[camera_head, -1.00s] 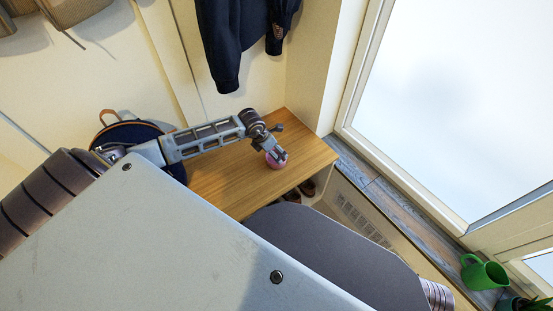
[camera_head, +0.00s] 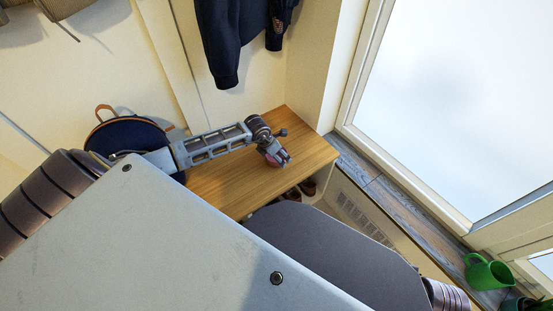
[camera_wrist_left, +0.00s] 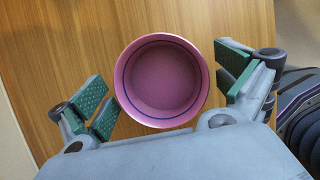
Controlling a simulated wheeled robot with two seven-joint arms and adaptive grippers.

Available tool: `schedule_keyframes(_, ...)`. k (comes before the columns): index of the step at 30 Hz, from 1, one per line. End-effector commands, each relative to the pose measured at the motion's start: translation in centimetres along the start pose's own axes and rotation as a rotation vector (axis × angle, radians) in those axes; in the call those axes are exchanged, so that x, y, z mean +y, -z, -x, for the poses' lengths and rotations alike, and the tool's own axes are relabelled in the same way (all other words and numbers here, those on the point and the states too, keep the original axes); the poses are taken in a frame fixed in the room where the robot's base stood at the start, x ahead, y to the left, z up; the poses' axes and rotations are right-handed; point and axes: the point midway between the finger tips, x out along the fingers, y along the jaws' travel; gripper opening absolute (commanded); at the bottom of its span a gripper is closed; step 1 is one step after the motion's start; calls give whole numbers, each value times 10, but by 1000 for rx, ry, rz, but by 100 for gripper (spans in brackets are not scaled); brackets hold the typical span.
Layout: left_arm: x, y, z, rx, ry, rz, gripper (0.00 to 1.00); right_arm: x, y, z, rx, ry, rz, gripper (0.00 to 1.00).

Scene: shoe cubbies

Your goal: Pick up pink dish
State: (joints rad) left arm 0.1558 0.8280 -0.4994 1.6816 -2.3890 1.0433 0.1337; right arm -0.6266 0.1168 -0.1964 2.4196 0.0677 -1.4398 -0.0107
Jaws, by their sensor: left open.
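The pink dish (camera_wrist_left: 162,80) is a round bowl with a thin blue line inside its rim. It sits upright on the wooden bench top (camera_head: 225,182). In the head view only a little of the dish (camera_head: 270,163) shows, since my gripper covers most of it. My left gripper (camera_head: 284,158) is over the dish. In the left wrist view its green-padded fingers (camera_wrist_left: 160,83) are open, one on each side of the dish, with a visible gap on both sides. My right gripper is not in view.
A dark blue backpack (camera_head: 126,136) with a brown handle stands at the bench's left end. A dark jacket (camera_head: 228,45) hangs on the wall behind. Shoes (camera_head: 307,187) sit in the cubby below. A green watering can (camera_head: 487,272) stands on the sill at right.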

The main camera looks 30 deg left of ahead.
Motion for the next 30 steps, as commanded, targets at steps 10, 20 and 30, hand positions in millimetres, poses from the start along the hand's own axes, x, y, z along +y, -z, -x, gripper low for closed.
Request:
schedule_keyframes(10, 0, 0, -1, 0, -1, -1, 100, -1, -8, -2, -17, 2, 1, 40)
schedule_keyframes(20, 0, 0, -1, 0, 0, 0, 76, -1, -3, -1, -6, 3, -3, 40)
schedule_keyframes(30, 0, 0, 0, -1, -1, 0, 51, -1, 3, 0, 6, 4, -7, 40)
